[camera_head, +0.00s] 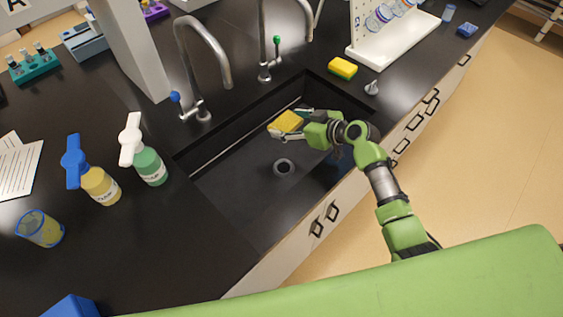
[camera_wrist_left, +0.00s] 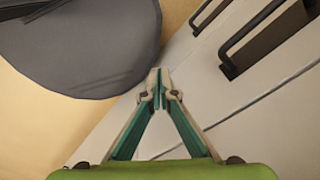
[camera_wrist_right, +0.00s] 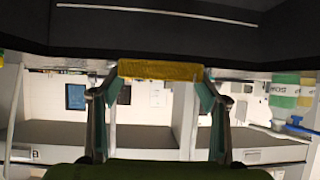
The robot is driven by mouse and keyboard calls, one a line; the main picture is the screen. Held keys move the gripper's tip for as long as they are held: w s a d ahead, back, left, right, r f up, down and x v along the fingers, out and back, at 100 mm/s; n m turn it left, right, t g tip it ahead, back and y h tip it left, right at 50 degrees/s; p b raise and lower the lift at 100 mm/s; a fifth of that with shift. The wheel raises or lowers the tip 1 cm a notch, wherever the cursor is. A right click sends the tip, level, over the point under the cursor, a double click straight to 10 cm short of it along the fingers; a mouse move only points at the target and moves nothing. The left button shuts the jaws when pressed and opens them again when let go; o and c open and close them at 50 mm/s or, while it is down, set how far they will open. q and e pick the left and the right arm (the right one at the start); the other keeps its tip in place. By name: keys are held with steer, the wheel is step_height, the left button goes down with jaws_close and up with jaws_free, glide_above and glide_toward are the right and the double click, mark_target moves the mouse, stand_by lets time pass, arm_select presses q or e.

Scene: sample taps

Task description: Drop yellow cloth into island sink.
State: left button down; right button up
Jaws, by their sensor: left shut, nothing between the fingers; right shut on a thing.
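The yellow cloth (camera_head: 287,122) is a small folded yellow piece between the fingers of my right gripper (camera_head: 291,123). My right gripper is shut on it, over the black island sink (camera_head: 225,215). In the right wrist view the cloth (camera_wrist_right: 160,70) spans the gap between the two fingertips. The round drain (camera_head: 284,167) shows in the sink floor, nearer the front than the cloth. My left gripper (camera_wrist_left: 160,82) is shut and empty in the left wrist view, in front of white cabinet fronts. It is not visible in the head view.
Two taps, one with a blue knob (camera_head: 194,75) and one with a green knob (camera_head: 264,50), stand behind the sink. A yellow-green sponge (camera_head: 342,68) lies on the counter right of it.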

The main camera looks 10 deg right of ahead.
steer(key=o, duration=1)
steer(key=shift+d, duration=0.1)
steer(key=v, duration=1.2)
steer(key=shift+s, duration=0.1)
